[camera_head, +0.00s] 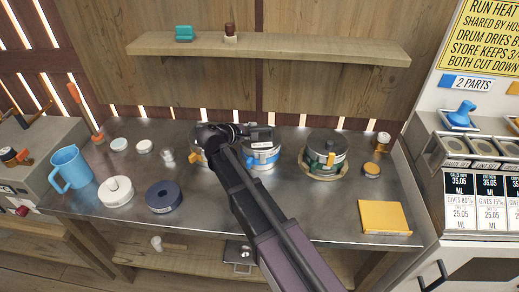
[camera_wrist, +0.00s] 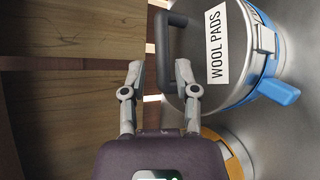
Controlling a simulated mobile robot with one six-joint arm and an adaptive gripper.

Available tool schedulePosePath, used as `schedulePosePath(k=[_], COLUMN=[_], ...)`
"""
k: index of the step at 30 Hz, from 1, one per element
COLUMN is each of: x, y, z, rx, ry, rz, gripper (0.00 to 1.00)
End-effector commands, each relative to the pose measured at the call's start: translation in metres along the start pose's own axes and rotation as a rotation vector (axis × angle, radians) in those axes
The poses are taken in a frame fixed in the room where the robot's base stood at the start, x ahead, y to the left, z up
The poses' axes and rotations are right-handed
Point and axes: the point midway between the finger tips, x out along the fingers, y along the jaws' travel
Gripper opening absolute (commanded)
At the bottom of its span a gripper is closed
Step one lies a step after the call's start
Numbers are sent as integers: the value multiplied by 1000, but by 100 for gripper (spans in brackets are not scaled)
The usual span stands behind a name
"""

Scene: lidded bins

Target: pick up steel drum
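Lidded metal drums stand along the back of the steel table; I cannot tell which one the task calls the steel drum. The middle drum (camera_head: 262,158) has a blue band and a dark lid handle. In the wrist view this drum (camera_wrist: 225,50) has a "WOOL PADS" label, a blue latch and a black handle (camera_wrist: 172,20). A drum with an orange latch (camera_head: 196,157) is mostly hidden behind my arm. A third drum (camera_head: 327,150), with green and orange latches, sits at right. My gripper (camera_wrist: 159,75) is open beside the handle, with nothing clearly held.
A blue jug (camera_head: 70,168), a white round piece (camera_head: 116,190) and a dark ring (camera_head: 163,196) stand at left. A yellow slab (camera_head: 384,217) lies at front right. A wooden shelf (camera_head: 330,50) spans the wall above. The front middle-right table surface is clear.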

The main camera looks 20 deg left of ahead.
Motion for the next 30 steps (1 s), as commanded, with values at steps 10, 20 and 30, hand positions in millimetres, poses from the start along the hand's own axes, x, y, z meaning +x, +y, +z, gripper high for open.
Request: schedulePosePath(k=[10,20,30], x=[2,27,54], y=[0,-5,-3], z=[0,-2,0], rx=[0,1,0], ry=[-1,-3,-2], rz=[0,-1,-1], gripper=[40,40,40])
